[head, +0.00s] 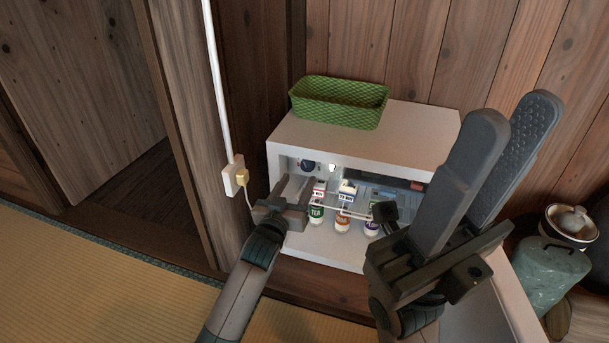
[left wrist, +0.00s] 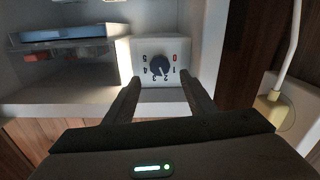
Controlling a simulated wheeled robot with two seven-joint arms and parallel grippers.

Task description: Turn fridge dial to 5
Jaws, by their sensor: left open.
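The white fridge (head: 290,128) stands open-fronted against the wood wall. Its dial (head: 308,165) is a dark knob inside at the upper left. In the left wrist view the dial (left wrist: 159,66) sits on a white box with numbers 0 to 5, seen upside down. The exact setting is hard to read. My left gripper (head: 292,190) is open and empty in front of the dial. In the left wrist view its fingers (left wrist: 160,80) point at the dial box, one toward each side; contact cannot be told. My right gripper (head: 512,108) is open and empty in the right foreground.
Several bottles and cartons (head: 342,222) stand inside the fridge behind a rail. A green basket (head: 340,103) sits on top. A wall outlet with a plug (head: 235,177) is left of the fridge. A teal canister (head: 550,270) stands at the right. Tatami is clear at the left.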

